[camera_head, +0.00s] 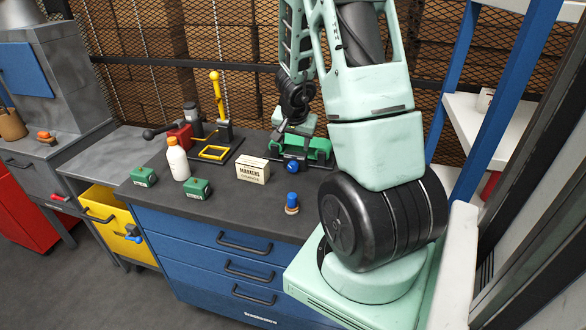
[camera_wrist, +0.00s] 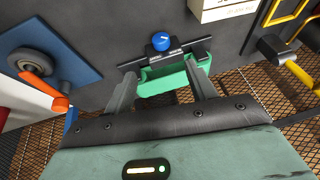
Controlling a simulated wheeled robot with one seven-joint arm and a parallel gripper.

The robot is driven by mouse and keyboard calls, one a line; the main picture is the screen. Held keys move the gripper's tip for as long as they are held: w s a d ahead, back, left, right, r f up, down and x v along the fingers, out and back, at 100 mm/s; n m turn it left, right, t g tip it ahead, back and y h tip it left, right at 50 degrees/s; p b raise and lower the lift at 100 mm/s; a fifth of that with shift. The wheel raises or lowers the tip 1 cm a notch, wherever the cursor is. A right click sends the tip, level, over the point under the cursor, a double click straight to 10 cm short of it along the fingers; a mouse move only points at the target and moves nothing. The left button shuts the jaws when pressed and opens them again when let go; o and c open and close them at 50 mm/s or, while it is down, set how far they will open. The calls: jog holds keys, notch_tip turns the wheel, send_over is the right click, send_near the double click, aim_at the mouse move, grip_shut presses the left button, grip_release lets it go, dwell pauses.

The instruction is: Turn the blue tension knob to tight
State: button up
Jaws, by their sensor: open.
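The blue tension knob (camera_head: 292,167) sits on the front of a green device (camera_head: 319,149) on the dark bench top. In the wrist view the knob (camera_wrist: 161,41) is round with a small pale mark, in front of the green body (camera_wrist: 160,78) and a dark bar. My gripper (camera_wrist: 160,72) is open and empty. Its two fingers point toward the device, one on each side of the green body, and the knob is beyond the fingertips. I cannot tell whether the fingers touch the body. In the head view my gripper (camera_head: 297,128) is over the device, partly hidden.
A markers box (camera_head: 253,171), a white bottle (camera_head: 178,160), green blocks (camera_head: 144,177) and a blue-topped piece (camera_head: 292,203) stand on the bench. A yellow-handled lever press (camera_head: 216,140) stands left of the device. Mesh fencing is behind; a blue-framed shelf (camera_head: 490,125) is at right.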

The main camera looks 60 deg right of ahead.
aim_at(293, 164)
jog(key=b+x, duration=0.8)
jog(key=x, duration=0.6)
jog(key=shift+w+f, duration=0.1)
jog(key=c, duration=1)
jog(key=shift+f, duration=0.1)
